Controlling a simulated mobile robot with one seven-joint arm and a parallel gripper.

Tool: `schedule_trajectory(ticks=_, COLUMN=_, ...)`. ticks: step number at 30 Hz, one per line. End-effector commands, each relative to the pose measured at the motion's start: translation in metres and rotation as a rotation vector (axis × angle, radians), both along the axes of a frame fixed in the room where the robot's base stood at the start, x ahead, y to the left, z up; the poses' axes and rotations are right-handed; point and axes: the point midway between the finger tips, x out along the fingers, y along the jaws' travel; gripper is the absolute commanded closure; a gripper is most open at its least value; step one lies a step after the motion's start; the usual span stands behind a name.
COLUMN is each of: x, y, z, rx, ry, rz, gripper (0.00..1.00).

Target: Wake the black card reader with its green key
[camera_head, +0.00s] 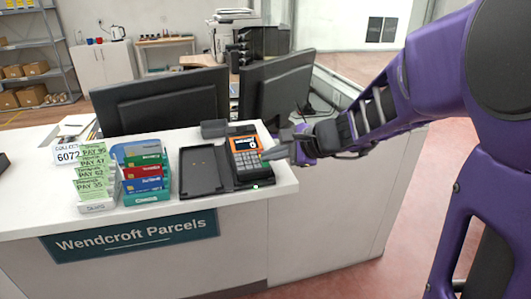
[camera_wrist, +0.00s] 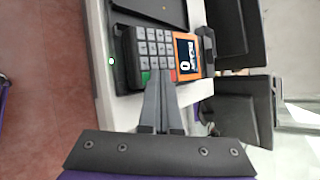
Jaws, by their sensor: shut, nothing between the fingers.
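The card reader (camera_head: 246,158) stands at the right end of the counter, dark-bodied with grey keys and an orange surround around its screen. In the wrist view a green key (camera_wrist: 145,76) and a red key (camera_wrist: 173,76) show at the keypad's edge nearest my fingers. My gripper (camera_head: 266,155) is shut and empty, at the reader's right side. In the wrist view its fingertips (camera_wrist: 161,74) overlap the keypad edge between the green and red keys; I cannot tell whether they touch.
A flat black tray (camera_head: 187,183) lies left of the reader. Further left are a teal-and-green card rack (camera_head: 148,198) and green price cards (camera_head: 92,170). Two monitors (camera_head: 165,102) stand behind. A small light (camera_head: 255,186) glows at the reader's front edge.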

Motion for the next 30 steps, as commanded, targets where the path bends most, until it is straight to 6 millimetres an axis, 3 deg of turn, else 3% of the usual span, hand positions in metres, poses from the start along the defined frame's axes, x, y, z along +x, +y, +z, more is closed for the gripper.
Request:
schedule_trajectory(ticks=23, x=-0.003, y=-0.001, z=0.014, rx=0.001, ry=0.001, rz=-0.001, gripper=1.00)
schedule_trajectory(ticks=30, x=-0.006, y=-0.002, z=0.031, rx=0.000, ry=-0.001, rz=0.000, gripper=1.00)
